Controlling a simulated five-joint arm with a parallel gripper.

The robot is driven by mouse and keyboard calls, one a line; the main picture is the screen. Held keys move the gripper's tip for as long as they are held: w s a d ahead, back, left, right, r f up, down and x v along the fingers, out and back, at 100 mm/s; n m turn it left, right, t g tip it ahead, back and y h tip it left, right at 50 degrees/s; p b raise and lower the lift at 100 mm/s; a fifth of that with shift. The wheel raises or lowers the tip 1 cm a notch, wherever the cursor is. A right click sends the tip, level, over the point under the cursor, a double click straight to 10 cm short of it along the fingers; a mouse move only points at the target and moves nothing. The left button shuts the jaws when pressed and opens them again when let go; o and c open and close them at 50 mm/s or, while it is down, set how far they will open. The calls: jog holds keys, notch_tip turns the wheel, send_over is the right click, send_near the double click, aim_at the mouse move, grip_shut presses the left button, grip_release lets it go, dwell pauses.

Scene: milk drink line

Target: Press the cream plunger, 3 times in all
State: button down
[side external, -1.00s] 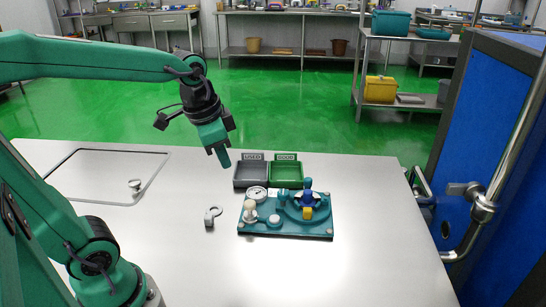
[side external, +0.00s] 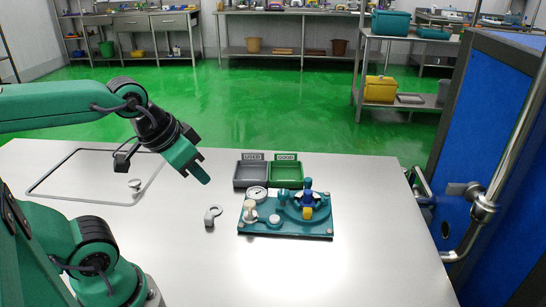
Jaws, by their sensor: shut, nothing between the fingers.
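The cream plunger (side external: 250,209) stands upright at the left end of the teal base plate (side external: 285,233). Its rounded cream top is up, and nothing touches it. My gripper (side external: 206,180) is shut and empty. It hangs in the air to the upper left of the plunger, tilted with its fingertips down and to the right, clear of the plate.
On the plate are a white gauge (side external: 257,193), a white round button (side external: 274,220) and a blue and yellow part (side external: 308,204). Behind it sit a grey tray (side external: 237,183) and a green tray (side external: 300,184). A grey hooked piece (side external: 211,216) lies left. The front table is clear.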

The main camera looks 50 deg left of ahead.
jog(key=shift+w, duration=0.1)
jog(key=m+g, duration=0.6)
jog(key=m, duration=0.3)
send_over(250, 203)
jog(key=shift+a+f, duration=0.1)
jog(key=shift+f, duration=1.45)
jog(key=shift+f, duration=0.1)
notch_tip(250, 203, down, 14)
jog(key=shift+r, duration=0.1)
